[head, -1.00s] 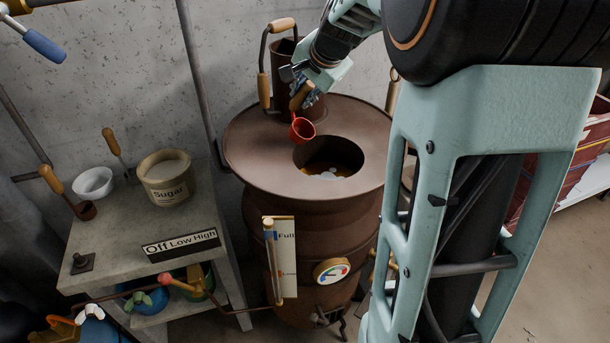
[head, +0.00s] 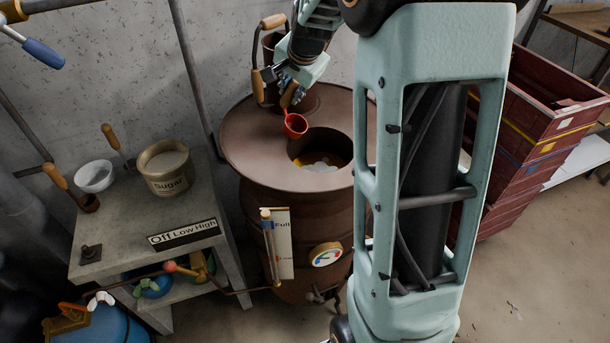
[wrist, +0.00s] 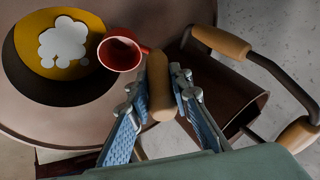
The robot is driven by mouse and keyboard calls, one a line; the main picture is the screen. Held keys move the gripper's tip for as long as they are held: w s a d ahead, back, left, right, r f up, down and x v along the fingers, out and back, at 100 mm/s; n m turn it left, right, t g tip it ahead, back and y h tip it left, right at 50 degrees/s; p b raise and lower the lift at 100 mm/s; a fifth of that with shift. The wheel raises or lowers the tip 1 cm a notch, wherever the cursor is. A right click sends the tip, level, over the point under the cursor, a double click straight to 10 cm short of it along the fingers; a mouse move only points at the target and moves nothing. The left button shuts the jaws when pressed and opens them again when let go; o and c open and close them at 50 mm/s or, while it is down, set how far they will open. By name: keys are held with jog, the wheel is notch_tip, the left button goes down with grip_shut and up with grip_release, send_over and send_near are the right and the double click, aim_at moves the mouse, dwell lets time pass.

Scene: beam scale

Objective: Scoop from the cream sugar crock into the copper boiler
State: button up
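The copper boiler (head: 250,150) is a brown drum with a round opening in its top. Through the opening, a white heap (wrist: 63,42) lies on a yellow surface. My gripper (head: 288,88) is shut on the wooden handle (wrist: 158,90) of a red scoop (head: 295,126). The scoop's cup is above the boiler top, beside the opening's rim. In the wrist view the cup (wrist: 120,52) opens towards the camera and looks empty, though its inside is partly shaded. The cream sugar crock (head: 168,183), labelled "Sugar" and holding white contents, stands on the side table, far left of my gripper.
The side table (head: 120,225) holds a white bowl (head: 94,176), wooden-handled tools and an "Off Low High" sign (head: 184,235). Red crates (head: 540,120) stand at right.

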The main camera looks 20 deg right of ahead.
grip_shut()
jog(key=shift+r+p, duration=0.9)
jog(key=shift+r, duration=2.6)
jog(key=shift+a+g+h, duration=0.1)
jog(key=shift+g+h, duration=0.2)
jog(key=shift+w+n+g+h, duration=0.1)
jog(key=shift+n+g+h, duration=0.3)
jog(key=shift+g+h, duration=0.9)
jog(key=shift+g, duration=0.2)
